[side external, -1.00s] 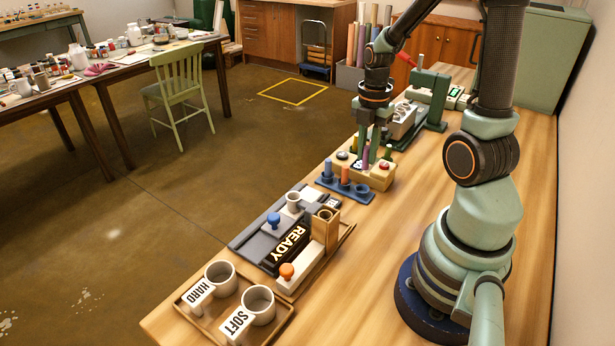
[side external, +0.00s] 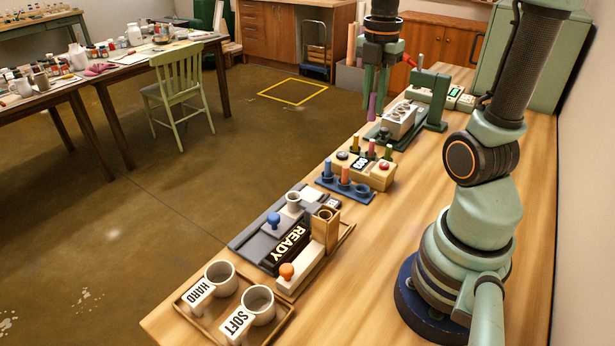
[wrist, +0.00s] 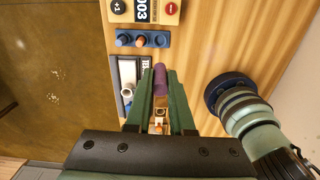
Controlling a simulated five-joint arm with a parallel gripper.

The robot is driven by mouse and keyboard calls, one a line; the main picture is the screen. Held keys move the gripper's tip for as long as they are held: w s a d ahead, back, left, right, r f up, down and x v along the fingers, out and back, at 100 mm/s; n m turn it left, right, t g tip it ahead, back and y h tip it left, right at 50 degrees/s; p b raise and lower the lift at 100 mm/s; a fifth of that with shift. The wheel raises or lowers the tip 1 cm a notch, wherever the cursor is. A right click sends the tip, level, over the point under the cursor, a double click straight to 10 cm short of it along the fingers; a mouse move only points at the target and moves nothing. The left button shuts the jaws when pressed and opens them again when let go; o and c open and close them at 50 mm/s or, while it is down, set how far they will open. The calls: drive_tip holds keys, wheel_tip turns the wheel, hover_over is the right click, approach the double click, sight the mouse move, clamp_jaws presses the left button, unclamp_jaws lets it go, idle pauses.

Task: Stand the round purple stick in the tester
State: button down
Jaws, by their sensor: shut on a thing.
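My gripper (side external: 374,92) is shut on the round purple stick (side external: 373,107). In the wrist view the stick (wrist: 160,78) shows between the green jaws. The device with the lit READY sign (side external: 286,249), which I take as the tester, stands at the front of the bench. It has a grey base, a white cup, a blue knob, an orange knob and a tan upright block with a round opening (side external: 325,215). My gripper is well behind it.
A green stand (side external: 432,100) is behind. A tray with HARD (side external: 219,278) and SOFT (side external: 257,304) cups is in front.

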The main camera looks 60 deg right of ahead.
drive_tip(key=w+a+f+n, duration=0.3)
drive_tip(key=w+a+f, duration=0.15)
drive_tip(key=a, duration=0.35)
drive_tip(key=w+a+f+n, duration=0.3)
drive_tip(key=w+a+n, duration=0.15)
drive_tip(key=a, duration=0.25)
drive_tip(key=shift+m, duration=0.45)
drive_tip(key=shift+w+f, duration=0.15)
drive_tip(key=shift+f, duration=2.45)
drive_tip(key=shift+w+f, duration=0.15)
drive_tip(key=shift+f, duration=2.4)
drive_tip(key=shift+s+f, duration=0.15)
drive_tip(key=shift+f, duration=0.3)
drive_tip(key=c, duration=0.7)
unclamp_jaws()
drive_tip(key=r, duration=1.3)
drive_tip(key=shift+w+r, duration=0.2)
drive_tip(key=shift+r, duration=0.15)
